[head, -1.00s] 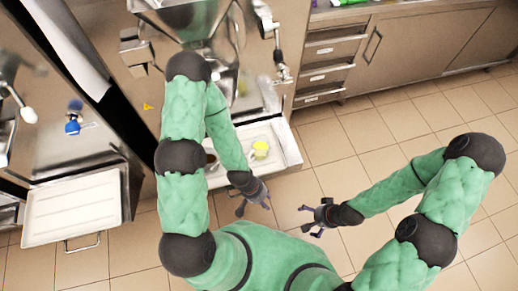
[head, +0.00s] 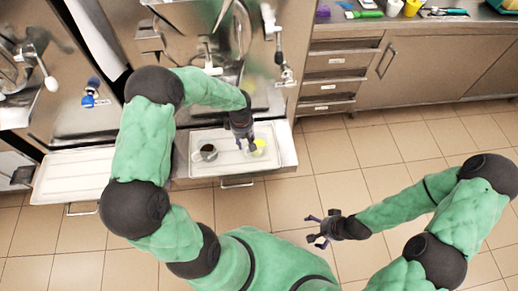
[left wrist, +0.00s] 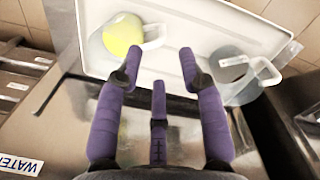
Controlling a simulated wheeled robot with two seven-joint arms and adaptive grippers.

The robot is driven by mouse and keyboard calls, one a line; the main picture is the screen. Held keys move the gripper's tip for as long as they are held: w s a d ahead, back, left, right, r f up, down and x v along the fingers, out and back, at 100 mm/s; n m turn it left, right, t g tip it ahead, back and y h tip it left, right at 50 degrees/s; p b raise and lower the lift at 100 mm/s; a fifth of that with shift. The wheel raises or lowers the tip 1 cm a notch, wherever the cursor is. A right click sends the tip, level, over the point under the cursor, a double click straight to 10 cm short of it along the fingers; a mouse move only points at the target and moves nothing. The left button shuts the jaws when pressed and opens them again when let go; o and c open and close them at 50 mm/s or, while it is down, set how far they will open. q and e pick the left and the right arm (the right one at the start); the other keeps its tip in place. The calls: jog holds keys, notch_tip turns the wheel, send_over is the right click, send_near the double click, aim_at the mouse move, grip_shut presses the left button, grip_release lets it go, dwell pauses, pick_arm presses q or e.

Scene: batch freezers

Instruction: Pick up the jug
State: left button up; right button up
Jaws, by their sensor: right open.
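Two clear jugs stand on the white tray (head: 222,166) in front of the middle machine. One jug (head: 259,147) has yellow contents and also shows at the upper left of the left wrist view (left wrist: 122,36). My right gripper (head: 322,229) is open and empty above the floor.
Steel machines line the back. Another white tray (head: 75,175) sticks out at the left. A counter with drawers (head: 340,62) stands at the right, with small items on top. The tiled floor right of the trays is clear.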

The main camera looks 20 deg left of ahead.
aim_at(245, 150)
pick_arm(q)
jog(key=shift+a+r, duration=0.15)
jog(key=shift+a, duration=0.1)
jog(key=shift+f, duration=0.2)
notch_tip(245, 150, down, 5)
jog(key=shift+w+f+b, duration=0.1)
jog(key=shift+b, duration=0.9)
notch_tip(245, 150, down, 5)
jog(key=shift+w+f+b, duration=0.1)
jog(key=shift+w+b, duration=0.05)
jog(key=shift+b, duration=1.05)
grip_shut()
